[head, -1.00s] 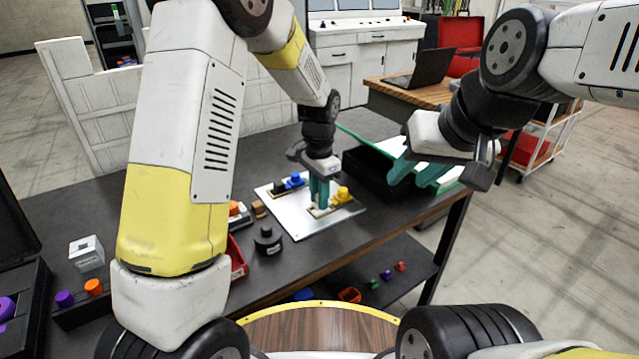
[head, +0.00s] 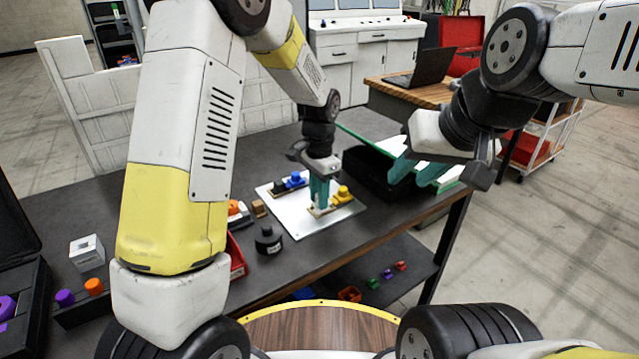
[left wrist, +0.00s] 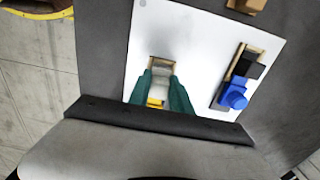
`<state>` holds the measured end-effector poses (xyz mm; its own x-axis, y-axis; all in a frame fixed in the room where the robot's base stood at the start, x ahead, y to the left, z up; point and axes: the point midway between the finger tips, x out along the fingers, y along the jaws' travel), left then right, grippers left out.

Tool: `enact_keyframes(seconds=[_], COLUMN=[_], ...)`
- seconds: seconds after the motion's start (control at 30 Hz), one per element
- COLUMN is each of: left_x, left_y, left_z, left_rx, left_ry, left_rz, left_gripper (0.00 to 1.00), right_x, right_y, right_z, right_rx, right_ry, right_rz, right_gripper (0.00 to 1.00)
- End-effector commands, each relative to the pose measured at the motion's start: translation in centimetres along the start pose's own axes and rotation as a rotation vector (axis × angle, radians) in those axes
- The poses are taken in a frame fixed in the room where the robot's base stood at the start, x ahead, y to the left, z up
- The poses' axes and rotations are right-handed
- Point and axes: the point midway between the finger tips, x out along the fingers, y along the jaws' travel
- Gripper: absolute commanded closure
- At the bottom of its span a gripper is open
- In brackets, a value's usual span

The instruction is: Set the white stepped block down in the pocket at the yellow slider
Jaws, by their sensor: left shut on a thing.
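My left gripper (head: 320,205) is shut on the white stepped block (left wrist: 160,86), low over the white fixture plate. The block shows between the teal fingers in the left wrist view; in the head view the fingers mostly hide it. The tan-framed pocket (left wrist: 160,62) lies around and under the fingertips. The yellow slider (head: 343,194) is beside the fingers, at the pocket's end; part of it shows in the left wrist view (left wrist: 155,102). I cannot tell whether the block touches the pocket floor. My right gripper (head: 408,178) is open and empty, away to the right.
On the same plate (head: 308,224) stands a second fixture with a blue slider (head: 295,179). A black bin (head: 375,172) is right of the plate. A black cylinder (head: 268,240) and a tan block (head: 259,208) stand left of it.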

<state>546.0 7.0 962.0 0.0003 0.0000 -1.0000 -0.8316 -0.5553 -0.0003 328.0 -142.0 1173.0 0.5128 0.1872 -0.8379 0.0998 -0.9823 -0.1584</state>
Motion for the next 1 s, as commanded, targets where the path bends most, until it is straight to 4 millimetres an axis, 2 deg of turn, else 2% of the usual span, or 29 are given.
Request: enact_keyframes(seconds=[0.7,0.73,0.83,1.0], left_x=[1.4,1.4,1.4,1.4], left_y=[0.0,0.0,0.0,0.0], left_z=[0.0,0.0,0.0,0.0], left_rx=[0.0,0.0,0.0,0.0], left_ry=[0.0,0.0,0.0,0.0], left_rz=[0.0,0.0,0.0,0.0], left_gripper=[1.0,0.71,0.52,0.5], right_x=[0.0,0.0,0.0,0.0], right_y=[0.0,0.0,0.0,0.0], right_z=[0.0,0.0,0.0,0.0], right_rx=[0.0,0.0,0.0,0.0], right_ry=[0.0,0.0,0.0,0.0], right_rz=[0.0,0.0,0.0,0.0], right_gripper=[0.64,0.64,0.64,0.64])
